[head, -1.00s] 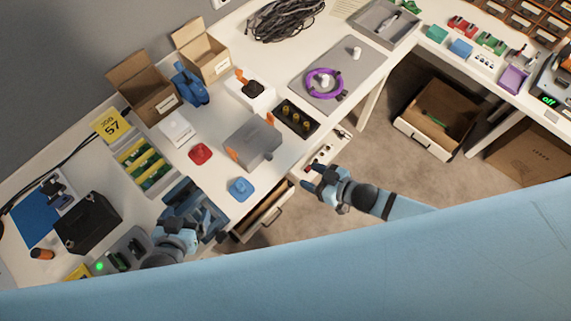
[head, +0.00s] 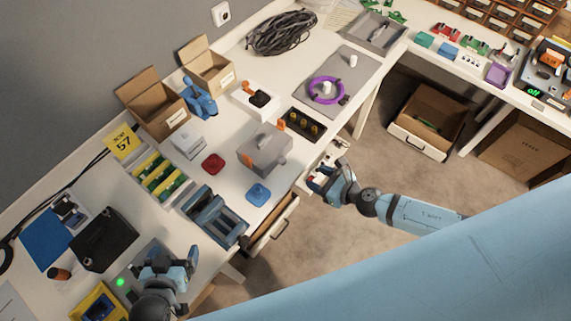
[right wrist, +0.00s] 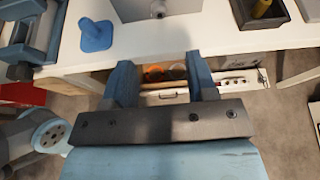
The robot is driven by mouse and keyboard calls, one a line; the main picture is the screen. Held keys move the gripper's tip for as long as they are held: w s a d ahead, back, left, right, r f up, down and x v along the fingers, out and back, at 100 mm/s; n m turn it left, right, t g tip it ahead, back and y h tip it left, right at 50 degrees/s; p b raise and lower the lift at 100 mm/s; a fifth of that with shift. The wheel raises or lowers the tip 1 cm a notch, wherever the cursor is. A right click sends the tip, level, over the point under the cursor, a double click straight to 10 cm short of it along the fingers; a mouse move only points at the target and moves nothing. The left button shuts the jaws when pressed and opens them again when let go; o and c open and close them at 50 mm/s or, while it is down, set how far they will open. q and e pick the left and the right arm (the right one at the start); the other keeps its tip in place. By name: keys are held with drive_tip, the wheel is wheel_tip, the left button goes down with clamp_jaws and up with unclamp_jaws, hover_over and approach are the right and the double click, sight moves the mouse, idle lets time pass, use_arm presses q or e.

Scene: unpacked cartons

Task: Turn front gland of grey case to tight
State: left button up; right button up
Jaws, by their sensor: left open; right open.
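The grey case (head: 265,149) sits on the white table, with an orange part on its left and another at its upper right. In the right wrist view its lower part (right wrist: 135,8) shows at the top edge, with a round gland (right wrist: 158,9) on the front face. My right gripper (head: 318,178) is open and empty, off the table's front edge, to the lower right of the case. Its two fingers (right wrist: 160,82) stand apart in the right wrist view, short of the case. My left gripper (head: 172,262) is open at the lower left, far from the case.
A blue piece with a knob (head: 258,194) and a red one (head: 213,163) lie near the case. A blue-grey vise-like fixture (head: 214,217) stands left of an open drawer (head: 272,226). A black tray with yellow-topped parts (head: 304,125) is right of the case.

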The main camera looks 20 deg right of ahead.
sight(285, 163)
drive_tip(key=x, duration=1.2)
drive_tip(key=shift+a+f, duration=0.1)
drive_tip(key=shift+a, duration=0.1)
use_arm(q)
drive_tip(key=shift+f, duration=0.15)
